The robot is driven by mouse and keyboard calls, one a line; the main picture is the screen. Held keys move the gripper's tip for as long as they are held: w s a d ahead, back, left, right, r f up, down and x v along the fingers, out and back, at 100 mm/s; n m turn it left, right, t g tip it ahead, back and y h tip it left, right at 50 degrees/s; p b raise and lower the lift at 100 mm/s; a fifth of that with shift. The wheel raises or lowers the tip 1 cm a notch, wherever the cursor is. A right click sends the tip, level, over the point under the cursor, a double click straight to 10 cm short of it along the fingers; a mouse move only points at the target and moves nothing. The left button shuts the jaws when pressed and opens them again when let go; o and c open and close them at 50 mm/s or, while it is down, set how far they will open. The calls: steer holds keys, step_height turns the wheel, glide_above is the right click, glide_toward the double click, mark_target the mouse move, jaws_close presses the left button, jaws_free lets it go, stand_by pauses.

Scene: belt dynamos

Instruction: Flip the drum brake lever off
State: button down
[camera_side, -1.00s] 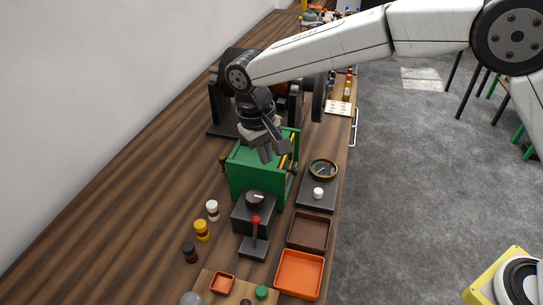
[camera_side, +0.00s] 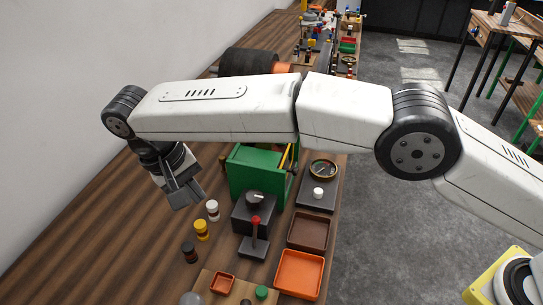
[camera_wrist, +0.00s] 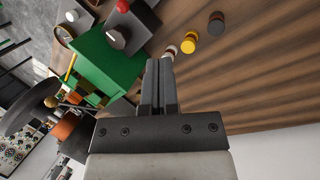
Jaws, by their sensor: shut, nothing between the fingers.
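A lever with a red knob (camera_side: 255,221) stands on a black base (camera_side: 252,248) at the front of the bench, close to upright. I cannot tell whether this is the drum brake lever. Its red knob shows at the top edge of the wrist view (camera_wrist: 122,6). A large black drum (camera_side: 248,61) is at the back, partly hidden by my arm. My gripper (camera_side: 187,194) is shut and empty. It hangs above the bench to the left of the green box (camera_side: 250,178), apart from the lever. In the wrist view the closed fingers (camera_wrist: 160,64) point towards the small jars.
A black box with a dial (camera_side: 254,198) stands between green box and lever. White (camera_side: 212,210), yellow (camera_side: 201,230) and dark (camera_side: 190,252) jars stand left of it. Brown (camera_side: 309,232) and orange (camera_side: 300,274) trays lie right. The bench's left side is clear.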

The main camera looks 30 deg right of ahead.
steer(key=shift+f, duration=0.1)
glide_toward(255, 233)
steer(key=w+a+f, duration=0.1)
steer(key=a+f, duration=0.2)
steer(key=f, duration=0.1)
steer(key=shift+s+d+f, duration=0.15)
steer(key=shift+d+f, duration=0.05)
steer(key=shift+d, duration=0.8)
steer(key=shift+s+d+f, duration=0.1)
steer(key=shift+d+f, duration=0.1)
steer(key=shift+d, duration=0.8)
